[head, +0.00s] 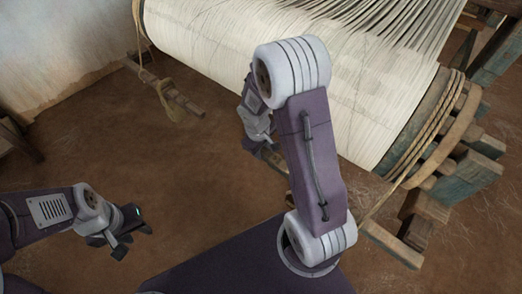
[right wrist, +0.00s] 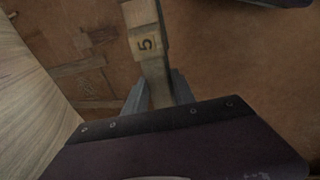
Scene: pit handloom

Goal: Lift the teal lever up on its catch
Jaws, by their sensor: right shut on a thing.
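In the head view my right gripper (head: 266,142) is low beside the cloth roll, partly hidden behind my own arm. A short piece of wood (head: 272,158) shows there just below it. My left gripper (head: 133,241) is open and empty over the floor at the lower left.
A large roll of cream warp (head: 220,55) spans the top. At its right end are a roped wooden wheel (head: 440,125) and worn teal blocks (head: 466,177). A wooden bar with rope (head: 172,95) sits under the roll's left end. The brown floor (head: 190,170) between is clear.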

